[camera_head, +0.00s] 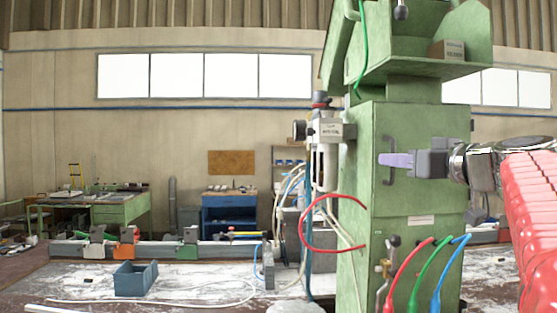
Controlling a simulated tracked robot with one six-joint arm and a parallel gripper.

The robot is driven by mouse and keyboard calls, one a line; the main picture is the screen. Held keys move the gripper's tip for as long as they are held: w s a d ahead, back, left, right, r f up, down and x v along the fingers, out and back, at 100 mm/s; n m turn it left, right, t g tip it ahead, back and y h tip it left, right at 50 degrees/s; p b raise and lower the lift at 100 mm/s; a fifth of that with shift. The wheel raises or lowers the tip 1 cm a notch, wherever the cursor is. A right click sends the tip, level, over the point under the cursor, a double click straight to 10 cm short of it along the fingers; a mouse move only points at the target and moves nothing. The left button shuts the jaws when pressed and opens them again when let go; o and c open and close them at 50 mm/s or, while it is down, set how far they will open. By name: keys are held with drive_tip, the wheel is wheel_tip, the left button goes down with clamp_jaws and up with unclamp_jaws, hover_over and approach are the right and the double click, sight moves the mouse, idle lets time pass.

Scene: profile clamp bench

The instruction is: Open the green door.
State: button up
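The green door (423,190) is on the front of the tall green cabinet at the right. It appears shut. A dark vertical bar handle (388,177) is near the left side of the door. My gripper (386,160) reaches in from the right, with pale lavender fingers level with the handle. The fingertips overlap the handle's middle and hide part of it. I cannot tell whether they touch or grip it. The fingers are seen side-on as one shape, so their gap is hidden.
Red, green and blue hoses (421,267) hang at the lower front of the cabinet near a small valve. A filter unit (324,140) with a looping red hose is at its left side. A blue-grey bin (136,278) sits on the bench further left.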

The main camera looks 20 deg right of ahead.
clamp_jaws()
drive_tip(key=shift+d, duration=0.1)
idle(1.3)
